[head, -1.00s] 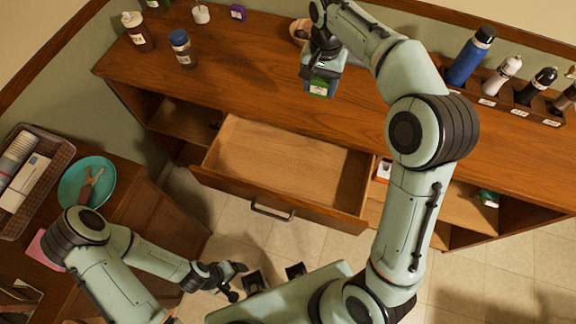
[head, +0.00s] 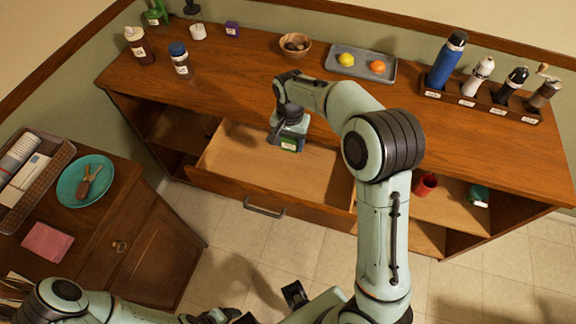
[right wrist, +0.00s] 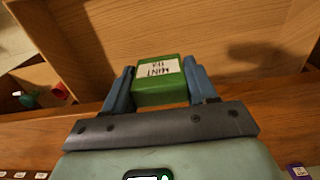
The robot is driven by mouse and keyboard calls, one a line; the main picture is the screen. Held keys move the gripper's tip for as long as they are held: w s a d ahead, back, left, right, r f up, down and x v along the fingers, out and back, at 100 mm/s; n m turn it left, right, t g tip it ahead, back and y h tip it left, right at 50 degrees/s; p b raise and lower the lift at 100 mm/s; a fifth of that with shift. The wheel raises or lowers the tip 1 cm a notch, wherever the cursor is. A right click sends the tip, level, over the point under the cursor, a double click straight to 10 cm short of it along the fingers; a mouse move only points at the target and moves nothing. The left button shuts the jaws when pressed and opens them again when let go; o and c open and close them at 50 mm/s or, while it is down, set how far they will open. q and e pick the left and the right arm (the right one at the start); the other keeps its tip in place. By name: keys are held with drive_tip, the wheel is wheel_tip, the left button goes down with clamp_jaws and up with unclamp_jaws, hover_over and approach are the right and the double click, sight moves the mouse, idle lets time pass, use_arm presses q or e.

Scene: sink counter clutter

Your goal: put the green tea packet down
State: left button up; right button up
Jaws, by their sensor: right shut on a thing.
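The green tea packet (head: 289,146) is a small green box with a white label. My right gripper (head: 288,138) is shut on it and holds it above the open, empty drawer (head: 240,162). In the right wrist view the packet (right wrist: 160,92) sits between the two blue fingers, its label upside down and reading like "mint tea". The bare wooden drawer inside fills the background there, with a shadow on it. My left gripper (head: 212,316) is at the bottom edge of the head view, partly cut off, and its fingers are unclear.
On the counter stand a wooden bowl (head: 296,46), a grey tray (head: 362,66) with a lemon and an orange, and a rack (head: 480,101) of bottles and mills. A red cup (head: 425,185) is on the shelf right of the drawer. A teal plate (head: 70,192) lies on the left cabinet.

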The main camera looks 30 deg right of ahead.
sight(290, 173)
wheel_tip(290, 173, down, 14)
drive_tip(key=shift+f+b, duration=0.15)
drive_tip(key=shift+b, duration=0.25)
drive_tip(key=shift+f, duration=0.25)
drive_tip(key=o, duration=1)
drive_tip(key=shift+r, duration=0.1)
drive_tip(key=shift+r, duration=0.1)
wheel_tip(290, 173, up, 12)
drive_tip(key=shift+r+p, duration=0.1)
drive_tip(key=shift+p, duration=0.35)
